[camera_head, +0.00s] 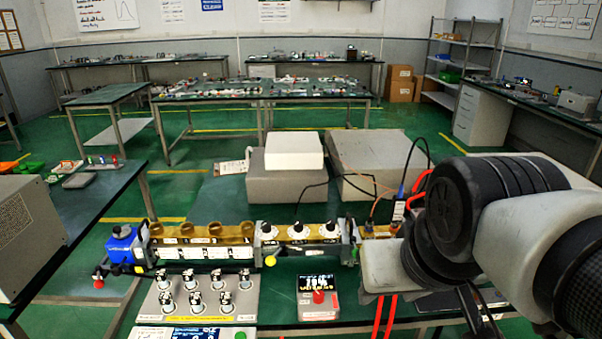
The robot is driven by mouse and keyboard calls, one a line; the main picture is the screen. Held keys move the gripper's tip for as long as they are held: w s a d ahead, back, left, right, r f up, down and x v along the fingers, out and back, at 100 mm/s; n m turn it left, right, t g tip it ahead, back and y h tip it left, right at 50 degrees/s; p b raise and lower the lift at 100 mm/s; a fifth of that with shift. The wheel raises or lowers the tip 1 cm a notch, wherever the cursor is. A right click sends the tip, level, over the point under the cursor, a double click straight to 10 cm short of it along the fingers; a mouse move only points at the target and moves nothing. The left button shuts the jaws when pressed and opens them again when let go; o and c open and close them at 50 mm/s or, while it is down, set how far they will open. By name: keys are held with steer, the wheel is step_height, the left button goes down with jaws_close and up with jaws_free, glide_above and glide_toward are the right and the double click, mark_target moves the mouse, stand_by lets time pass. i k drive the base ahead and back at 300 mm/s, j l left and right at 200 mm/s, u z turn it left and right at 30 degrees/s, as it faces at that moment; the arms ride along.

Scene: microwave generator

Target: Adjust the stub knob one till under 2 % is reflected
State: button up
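Three stub knobs with white dials stand in a row on the brass waveguide (200,252): a left one (266,231), a middle one (297,231) and a right one (328,231). Their labels are too small to read, so I cannot tell which is knob one. A small meter box (332,312) with a dark display (317,283) and a red knob (319,297) stands in front of the waveguide. The display's figures are too small to read. My arm fills the right side, apart from the stub knobs. I cannot make out my gripper's fingers.
A panel (247,308) with several silver knobs stands front left of the meter. A blue unit (122,245) sits at the waveguide's left end. Grey boxes (285,185) stand behind. Cables and red tubes (378,315) run near my arm.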

mark_target(330, 223)
steer(key=i+l, duration=0.1)
steer(key=l, duration=0.2)
steer(key=i+l, duration=0.1)
steer(key=l, duration=0.2)
steer(key=i+l, duration=0.1)
steer(key=l, duration=0.2)
steer(key=k+l, duration=0.15)
steer(key=i+l, duration=0.1)
steer(key=i, duration=0.15)
steer(key=j+u, duration=0.05)
